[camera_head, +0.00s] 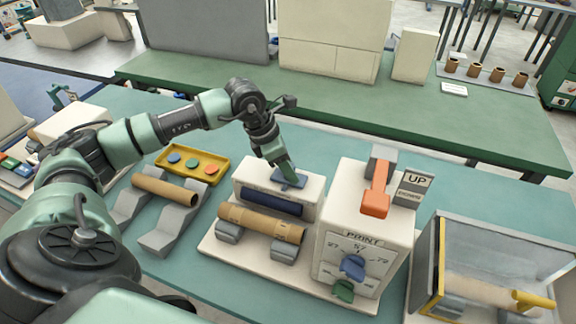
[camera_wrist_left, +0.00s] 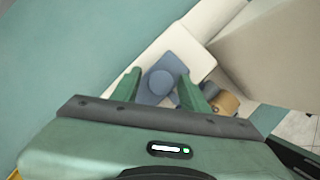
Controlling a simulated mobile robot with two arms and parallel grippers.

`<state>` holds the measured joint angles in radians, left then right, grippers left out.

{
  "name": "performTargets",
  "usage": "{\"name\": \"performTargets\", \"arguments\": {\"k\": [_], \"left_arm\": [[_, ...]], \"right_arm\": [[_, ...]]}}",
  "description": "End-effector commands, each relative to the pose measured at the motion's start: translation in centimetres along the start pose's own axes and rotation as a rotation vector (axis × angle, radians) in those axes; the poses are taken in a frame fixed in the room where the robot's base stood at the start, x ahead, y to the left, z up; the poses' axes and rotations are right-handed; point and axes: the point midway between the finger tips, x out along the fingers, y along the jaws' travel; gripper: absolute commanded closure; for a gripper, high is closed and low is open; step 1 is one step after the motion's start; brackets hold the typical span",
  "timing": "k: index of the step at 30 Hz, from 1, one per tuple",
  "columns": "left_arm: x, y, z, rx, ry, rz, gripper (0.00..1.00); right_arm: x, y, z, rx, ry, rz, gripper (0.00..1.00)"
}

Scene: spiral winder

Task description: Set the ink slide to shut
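The ink slide is a blue plate (camera_head: 291,181) with a round knob, on top of the cream printer's low left part (camera_head: 245,172). In the left wrist view the blue slide (camera_wrist_left: 160,82) and its knob lie between my green fingertips. My left gripper (camera_head: 285,171) reaches down over the slide from behind. Its fingers (camera_wrist_left: 159,76) are apart, with gaps beside the knob, so it looks open. Whether a finger touches the slide I cannot tell. The gripper partly covers the slide in the head view. No shut or open marking for it is readable. My right gripper does not show.
The printer has an orange lever (camera_head: 376,192), an UP/DOWN sign (camera_head: 415,186), a blue dial (camera_head: 353,267) and a green knob (camera_head: 343,291). A cardboard tube (camera_head: 262,222) lies on rollers in front. A yellow tray (camera_head: 192,163) stands left, a clear-sided box (camera_head: 500,265) right.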

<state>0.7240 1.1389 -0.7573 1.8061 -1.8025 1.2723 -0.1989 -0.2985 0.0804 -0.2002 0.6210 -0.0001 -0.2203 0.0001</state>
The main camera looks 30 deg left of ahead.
Motion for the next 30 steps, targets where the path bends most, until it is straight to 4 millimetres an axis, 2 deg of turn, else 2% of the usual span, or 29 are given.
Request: {"name": "performTargets", "arguments": {"k": [1, 4, 30], "left_arm": [[-0.01, 0.00, 0.01, 0.000, 0.000, 0.000, 0.72], [-0.02, 0.00, 0.01, 0.000, 0.000, 0.000, 0.99], [-0.11, 0.03, 0.06, 0.000, -0.001, 0.001, 1.00]], "right_arm": [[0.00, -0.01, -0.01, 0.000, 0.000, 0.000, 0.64], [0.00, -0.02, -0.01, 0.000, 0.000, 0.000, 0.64], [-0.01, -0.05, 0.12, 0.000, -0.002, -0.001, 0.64]]}}
